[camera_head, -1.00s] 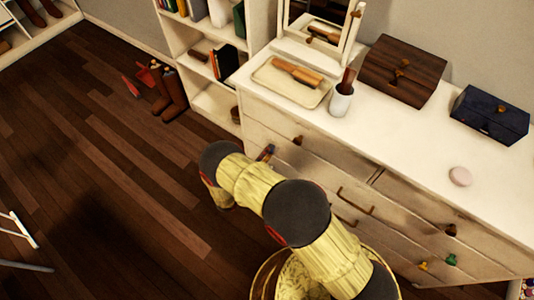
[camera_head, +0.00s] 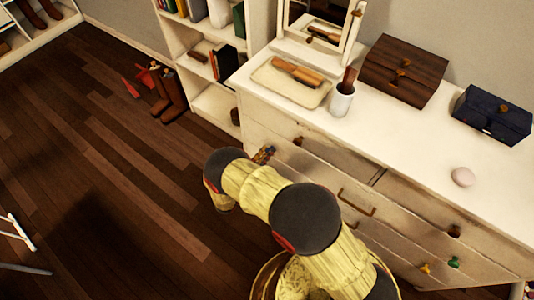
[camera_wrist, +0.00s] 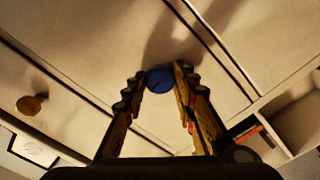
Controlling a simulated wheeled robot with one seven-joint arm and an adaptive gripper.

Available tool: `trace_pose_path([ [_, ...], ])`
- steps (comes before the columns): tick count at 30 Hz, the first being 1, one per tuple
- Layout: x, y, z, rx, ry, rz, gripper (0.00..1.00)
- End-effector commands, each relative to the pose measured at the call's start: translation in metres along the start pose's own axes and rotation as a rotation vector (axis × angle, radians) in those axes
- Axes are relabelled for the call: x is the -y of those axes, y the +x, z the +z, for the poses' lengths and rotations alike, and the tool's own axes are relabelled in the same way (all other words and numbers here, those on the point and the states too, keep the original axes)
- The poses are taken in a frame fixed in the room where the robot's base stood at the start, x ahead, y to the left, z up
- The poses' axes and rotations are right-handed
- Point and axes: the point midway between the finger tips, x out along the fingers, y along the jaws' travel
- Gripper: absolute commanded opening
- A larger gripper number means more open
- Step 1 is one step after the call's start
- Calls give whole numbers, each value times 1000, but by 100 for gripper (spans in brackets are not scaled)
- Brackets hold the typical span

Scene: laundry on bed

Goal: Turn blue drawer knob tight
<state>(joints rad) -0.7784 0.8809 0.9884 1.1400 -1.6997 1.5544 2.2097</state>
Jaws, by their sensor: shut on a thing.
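In the wrist view, the round blue knob (camera_wrist: 160,79) sits on the pale drawer front, between the fingertips of my gripper (camera_wrist: 158,82). My gripper is shut on the knob, with one finger on each side of it. A dark line shows across the knob's face. I cannot make out the blue knob clearly there.
The white dresser (camera_head: 400,160) has a brass knob (camera_head: 299,141), a bar handle (camera_head: 357,201), and green (camera_head: 453,262) and yellow (camera_head: 425,268) knobs. A tray (camera_head: 290,85), cup (camera_head: 341,99) and boxes stand on top. Wood floor (camera_head: 120,180) lies open at left.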

Motion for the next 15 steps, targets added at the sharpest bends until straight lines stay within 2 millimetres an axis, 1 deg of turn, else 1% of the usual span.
trace_pose_path([
  [1,0,0,2,3,1,-2,2],
  [13,0,0,3,3,6,-2,2],
  [14,0,0,3,3,6,-2,29],
  [15,0,0,3,3,5,-2,31],
])
